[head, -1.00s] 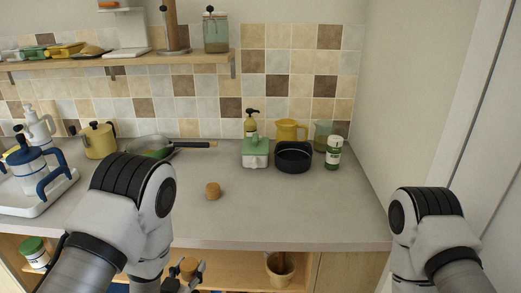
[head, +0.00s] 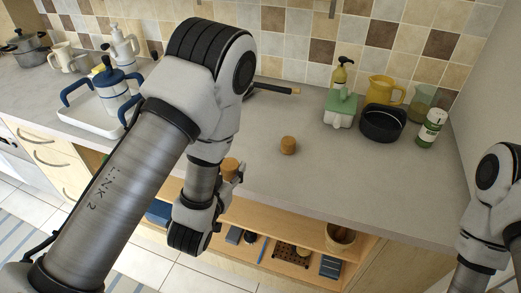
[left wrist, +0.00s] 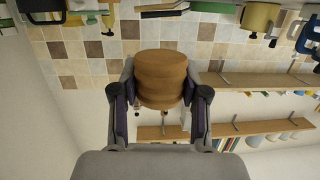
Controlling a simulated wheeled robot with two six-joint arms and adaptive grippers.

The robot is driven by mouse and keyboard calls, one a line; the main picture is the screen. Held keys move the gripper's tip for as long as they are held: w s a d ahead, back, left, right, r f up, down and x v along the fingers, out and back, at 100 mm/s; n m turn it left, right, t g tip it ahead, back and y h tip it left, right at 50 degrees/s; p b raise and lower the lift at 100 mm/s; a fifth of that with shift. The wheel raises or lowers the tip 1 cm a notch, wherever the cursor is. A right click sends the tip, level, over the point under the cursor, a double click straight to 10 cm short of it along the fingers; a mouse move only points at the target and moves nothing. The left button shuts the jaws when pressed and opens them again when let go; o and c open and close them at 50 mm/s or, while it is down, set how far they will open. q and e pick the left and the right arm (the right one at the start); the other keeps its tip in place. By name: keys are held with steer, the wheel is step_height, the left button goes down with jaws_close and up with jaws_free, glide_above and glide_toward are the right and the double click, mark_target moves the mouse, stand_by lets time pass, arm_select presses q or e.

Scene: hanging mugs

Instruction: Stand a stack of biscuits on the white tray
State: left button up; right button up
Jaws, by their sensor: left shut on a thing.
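My left gripper (head: 234,175) is shut on a stack of biscuits (head: 230,166), brown and round, held up by the counter's front edge. In the left wrist view the held stack (left wrist: 161,75) sits between the two fingers and shows several layers. Another brown stack of biscuits (head: 289,145) stands on the counter, right of my left gripper. My left arm covers part of the area beside the tray. My right gripper is out of view; only part of that arm shows.
A black bowl (head: 382,124), green box (head: 341,109), yellow jug (head: 385,90) and green-labelled jar (head: 432,128) stand at the back right. A pan handle (head: 277,89) shows behind my arm. The counter's middle is mostly clear. An open shelf (head: 275,225) lies below.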

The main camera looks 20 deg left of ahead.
mark_target(247, 161)
arm_select(q)
steer(key=f+b, duration=0.1)
steer(key=b, duration=0.1)
steer(key=w+f+b, duration=0.1)
steer(key=b, duration=0.1)
steer(key=shift+w+a+f, duration=0.15)
steer(key=shift+w+f, duration=0.05)
steer(key=shift+w, duration=0.1)
steer(key=w, duration=0.2)
steer(key=w+f+p, duration=0.1)
steer(key=w, duration=0.1)
steer(key=shift+w+a, duration=0.15)
steer(key=w+f, duration=0.1)
steer(key=w, duration=0.1)
steer(key=w+f+p, duration=0.1)
steer(key=w+f, duration=0.1)
steer(key=w, duration=0.1)
steer(key=w+f+p, duration=0.1)
steer(key=w, duration=0.1)
steer(key=shift+w+a+f, duration=0.1)
steer(key=shift+w+f, duration=0.35)
steer(key=shift+s+f, duration=0.1)
steer(key=o, duration=1.1)
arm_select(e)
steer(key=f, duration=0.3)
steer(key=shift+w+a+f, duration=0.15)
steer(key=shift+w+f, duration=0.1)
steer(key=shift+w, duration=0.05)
arm_select(q)
steer(key=shift+o, duration=0.2)
